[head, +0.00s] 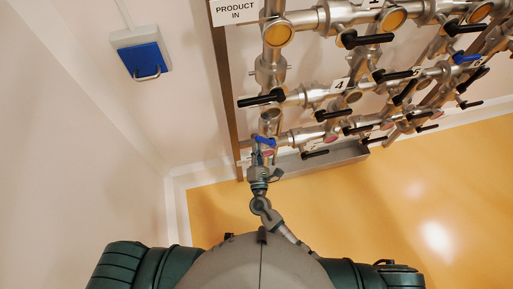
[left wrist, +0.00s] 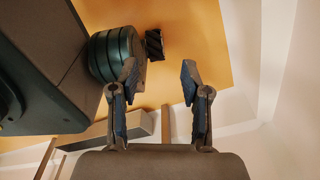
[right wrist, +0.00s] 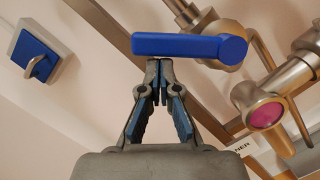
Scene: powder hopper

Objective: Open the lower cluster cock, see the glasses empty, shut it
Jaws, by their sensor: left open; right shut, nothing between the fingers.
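A blue lever handle (head: 264,141) sits on the lower pipe cluster at the left end of the rack. In the right wrist view the blue handle (right wrist: 178,45) lies level across the picture, just beyond my fingertips. My right gripper (head: 259,170) is shut and empty, its tips (right wrist: 160,63) at the handle's near edge; I cannot tell whether they touch. A sight glass with pink content (right wrist: 267,115) is right of the handle; it shows small in the head view (head: 268,153). My left gripper (left wrist: 158,72) is open and empty, away from the pipes.
Steel pipes with several black levers (head: 262,99) and amber sight glasses (head: 278,33) fill the upper right. Another blue lever (head: 466,59) is farther right. A grey trough (head: 320,161) runs beneath. A blue-fronted wall box (head: 145,58) hangs at left. The yellow floor (head: 430,185) is clear.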

